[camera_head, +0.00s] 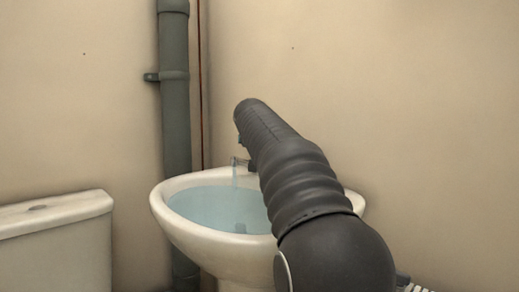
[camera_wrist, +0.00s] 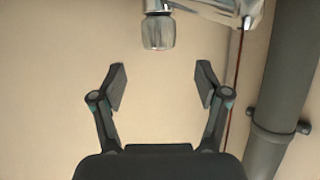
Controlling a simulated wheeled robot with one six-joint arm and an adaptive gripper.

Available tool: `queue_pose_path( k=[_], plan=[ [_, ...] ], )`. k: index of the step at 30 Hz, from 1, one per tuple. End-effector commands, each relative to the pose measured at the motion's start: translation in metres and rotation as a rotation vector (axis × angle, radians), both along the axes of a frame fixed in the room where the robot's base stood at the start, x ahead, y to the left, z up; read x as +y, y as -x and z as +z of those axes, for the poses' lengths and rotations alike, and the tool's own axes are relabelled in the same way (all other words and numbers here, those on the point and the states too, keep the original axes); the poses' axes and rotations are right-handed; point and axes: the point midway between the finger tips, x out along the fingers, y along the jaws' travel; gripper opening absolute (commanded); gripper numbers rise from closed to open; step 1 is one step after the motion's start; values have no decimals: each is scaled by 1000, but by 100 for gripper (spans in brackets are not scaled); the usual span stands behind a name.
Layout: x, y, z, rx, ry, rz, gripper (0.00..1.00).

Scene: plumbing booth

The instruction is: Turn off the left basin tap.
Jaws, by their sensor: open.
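In the wrist view, a chrome tap's round, ribbed knob (camera_wrist: 158,32) is at the top centre, just beyond and between my gripper's fingertips. My gripper (camera_wrist: 162,85) is open, with nothing between its two fingers. In the head view, my arm reaches over the white basin (camera_head: 180,225) and hides most of the tap area. The basin holds bluish water (camera_head: 205,207).
A grey vertical pipe (camera_head: 175,110) with a wall bracket stands left of the basin, and it shows at the right in the wrist view (camera_wrist: 285,95). A thin brown pipe (camera_head: 201,80) runs beside it. A white cistern (camera_head: 60,235) is at the lower left. The walls are bare.

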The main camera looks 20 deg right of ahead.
Motion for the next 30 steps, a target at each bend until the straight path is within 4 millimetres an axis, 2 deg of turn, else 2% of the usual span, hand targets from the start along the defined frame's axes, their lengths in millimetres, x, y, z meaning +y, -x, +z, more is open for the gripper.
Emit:
queue_pose_path(
  k=[6,15,28,29,30],
  plan=[
    [-19,-34,-16,0,-2,-2,75],
    [-36,-65,-30,1,-1,-4,75],
    [-40,-71,-33,-1,0,-3,75],
    [-40,-71,-33,-1,0,-3,70],
    [-40,-71,-33,-1,0,-3,60]
  ],
)
